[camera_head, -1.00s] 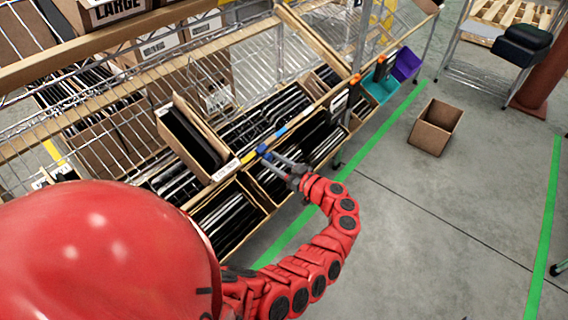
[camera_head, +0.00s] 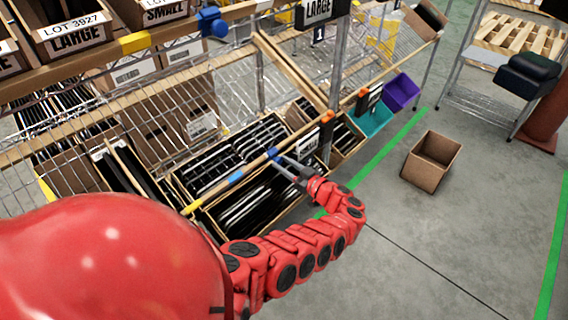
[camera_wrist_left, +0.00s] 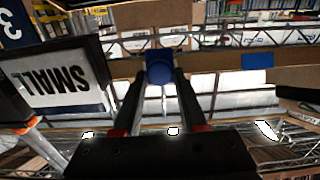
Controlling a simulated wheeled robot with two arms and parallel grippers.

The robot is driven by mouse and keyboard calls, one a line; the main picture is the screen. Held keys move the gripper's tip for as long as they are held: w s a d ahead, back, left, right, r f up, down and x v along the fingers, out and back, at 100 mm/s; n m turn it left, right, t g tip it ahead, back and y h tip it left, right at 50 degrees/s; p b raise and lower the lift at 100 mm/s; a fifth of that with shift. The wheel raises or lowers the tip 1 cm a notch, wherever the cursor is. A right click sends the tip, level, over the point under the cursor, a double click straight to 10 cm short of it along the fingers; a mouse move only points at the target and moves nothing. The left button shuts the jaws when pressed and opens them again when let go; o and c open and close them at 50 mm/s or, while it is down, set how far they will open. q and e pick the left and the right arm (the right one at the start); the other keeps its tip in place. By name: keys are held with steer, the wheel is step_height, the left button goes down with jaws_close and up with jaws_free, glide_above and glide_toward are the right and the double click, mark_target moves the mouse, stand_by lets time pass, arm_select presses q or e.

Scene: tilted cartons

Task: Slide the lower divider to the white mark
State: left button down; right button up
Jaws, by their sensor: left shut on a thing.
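The lower divider's blue knob (camera_head: 272,154) sits at the lower front rail, right of a blue mark (camera_head: 237,177). My left gripper (camera_head: 277,157) is shut on this knob. In the left wrist view, the knob (camera_wrist_left: 159,67) is between the two dark fingers, with the blue mark (camera_wrist_left: 257,61) to its right on the rail. I cannot make out the white mark; the gripper and arm cover part of the rail. Most of the divider's body is hard to tell from the cartons. My right gripper is not in view.
Another blue knob (camera_head: 212,22) is on the upper rail. An open carton (camera_head: 431,160) stands on the clear floor.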

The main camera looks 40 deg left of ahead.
arm_select(q)
steer(key=shift+w, duration=0.2)
steer(key=shift+r, duration=0.1)
steer(key=c, duration=0.8)
jaws_free()
steer(key=o, duration=0.3)
steer(key=shift+w, duration=0.15)
steer(key=shift+o, duration=0.2)
steer(key=shift+d, duration=0.1)
steer(key=s+d+b, duration=0.1)
steer(key=d, duration=1.6)
steer(key=shift+s+d+b, duration=0.15)
steer(key=shift+s+b, duration=0.15)
steer(key=shift+b, duration=0.05)
